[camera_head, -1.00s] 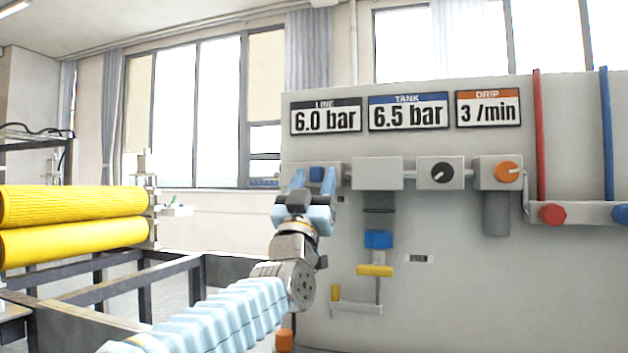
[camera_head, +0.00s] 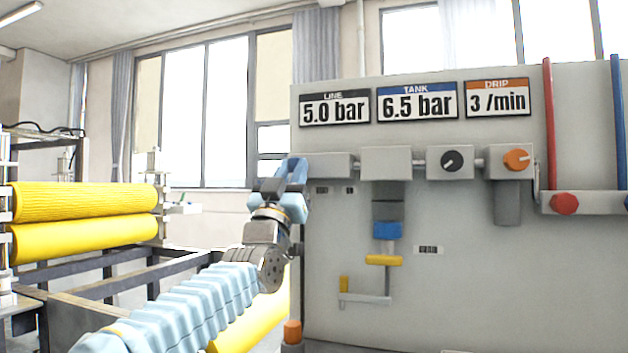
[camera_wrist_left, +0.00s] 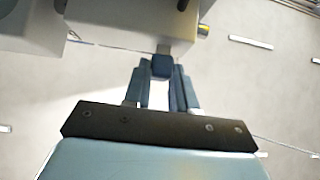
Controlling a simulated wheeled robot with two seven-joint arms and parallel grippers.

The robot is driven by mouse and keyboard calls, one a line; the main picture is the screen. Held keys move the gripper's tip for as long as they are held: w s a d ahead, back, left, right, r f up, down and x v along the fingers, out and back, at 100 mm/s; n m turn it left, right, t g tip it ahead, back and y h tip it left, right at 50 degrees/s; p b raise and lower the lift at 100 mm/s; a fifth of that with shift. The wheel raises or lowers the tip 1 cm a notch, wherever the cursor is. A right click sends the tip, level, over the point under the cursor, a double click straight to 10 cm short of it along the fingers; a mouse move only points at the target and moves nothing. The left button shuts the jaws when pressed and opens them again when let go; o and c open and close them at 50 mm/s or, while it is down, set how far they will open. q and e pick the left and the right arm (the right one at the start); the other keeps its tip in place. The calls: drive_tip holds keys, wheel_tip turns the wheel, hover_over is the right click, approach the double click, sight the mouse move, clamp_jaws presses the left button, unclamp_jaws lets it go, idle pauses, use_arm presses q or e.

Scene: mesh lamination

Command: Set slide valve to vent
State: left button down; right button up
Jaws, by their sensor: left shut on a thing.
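The slide valve's grey body (camera_head: 328,166) is at the left end of the row of units on the panel. Its blue slide block shows in the left wrist view (camera_wrist_left: 161,66), at the fingertips. My left gripper (camera_head: 291,170) is at the left end of the valve body and shut on the blue block. In the wrist view the left gripper (camera_wrist_left: 161,76) has its two blue fingers on either side of the block. In the head view the gripper hides the block. My right gripper is out of view.
The LINE display (camera_head: 334,107) reads 5.0 bar and the TANK display (camera_head: 417,101) 6.5 bar. A black knob (camera_head: 451,161) and an orange knob (camera_head: 516,160) lie to the right. Yellow rollers (camera_head: 80,203) stand at the left.

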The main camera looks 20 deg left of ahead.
use_arm(q)
drive_tip(key=shift+a, duration=0.25)
drive_tip(key=c, duration=0.9)
unclamp_jaws()
drive_tip(key=shift+a, duration=0.15)
drive_tip(key=shift+s+f, duration=0.15)
drive_tip(key=shift+f, duration=0.05)
drive_tip(key=b+v, duration=0.6)
drive_tip(key=v, duration=0.7)
drive_tip(key=shift+s+f, duration=0.1)
drive_tip(key=shift+s, duration=0.05)
